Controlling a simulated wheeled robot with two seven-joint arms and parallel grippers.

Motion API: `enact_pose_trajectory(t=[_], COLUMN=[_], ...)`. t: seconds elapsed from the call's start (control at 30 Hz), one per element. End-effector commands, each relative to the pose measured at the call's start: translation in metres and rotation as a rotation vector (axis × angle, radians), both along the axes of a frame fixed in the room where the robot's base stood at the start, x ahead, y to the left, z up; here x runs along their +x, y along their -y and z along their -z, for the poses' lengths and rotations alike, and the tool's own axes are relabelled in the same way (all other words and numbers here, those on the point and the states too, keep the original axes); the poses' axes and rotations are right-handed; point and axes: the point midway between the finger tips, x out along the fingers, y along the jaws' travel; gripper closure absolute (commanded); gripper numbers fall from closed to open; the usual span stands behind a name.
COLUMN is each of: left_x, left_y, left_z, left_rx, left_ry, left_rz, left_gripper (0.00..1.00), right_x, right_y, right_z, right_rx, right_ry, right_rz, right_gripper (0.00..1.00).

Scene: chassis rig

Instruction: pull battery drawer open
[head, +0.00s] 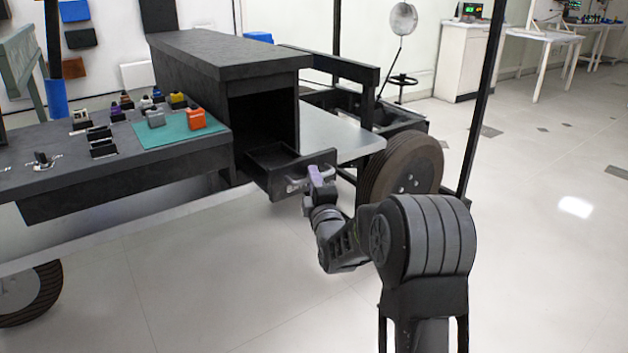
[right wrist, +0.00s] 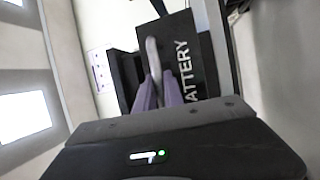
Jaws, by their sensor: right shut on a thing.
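The black battery drawer (head: 280,190) sticks partly out of the lower part of the dark cabinet (head: 233,65), and its inside shows from above. Its front (right wrist: 205,70) carries the word BATTERY in the right wrist view. A light grey handle (right wrist: 152,55) is on that front. My right gripper (head: 317,177) is at the drawer front, shut on the handle; its purple fingers (right wrist: 158,92) lie on either side of the handle in the right wrist view. My left gripper is in neither view.
Left of the cabinet, a dark bench (head: 100,185) holds a green mat (head: 165,131), an orange block (head: 196,119) and several small parts. A black wheel (head: 412,165) stands close to the right of the drawer. The floor in front is clear.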

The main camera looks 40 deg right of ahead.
Motion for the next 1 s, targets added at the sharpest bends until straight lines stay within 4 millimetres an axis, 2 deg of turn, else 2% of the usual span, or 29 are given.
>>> enact_pose_trajectory(t=[0.33,0.37,0.6,0.87,1.0], left_x=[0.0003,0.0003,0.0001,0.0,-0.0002], left_y=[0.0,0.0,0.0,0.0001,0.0], left_z=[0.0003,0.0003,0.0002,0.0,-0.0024], left_rx=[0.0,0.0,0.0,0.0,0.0], left_ry=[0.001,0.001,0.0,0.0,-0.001], left_rz=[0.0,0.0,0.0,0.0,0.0], left_gripper=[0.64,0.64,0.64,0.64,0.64], right_x=[0.0,0.0,0.0,-0.0004,-0.0071], right_y=[0.0,0.0,0.0,-0.0002,-0.0028], right_z=[0.0004,0.0004,0.0,-0.0003,-0.0001], right_rx=[0.0,0.0,0.0,0.0,0.0], right_ry=[-0.001,-0.001,0.0,0.0,0.0], right_rz=[0.0,0.0,0.0,0.0,0.0], right_gripper=[1.0,0.86,0.66,0.66,0.66])
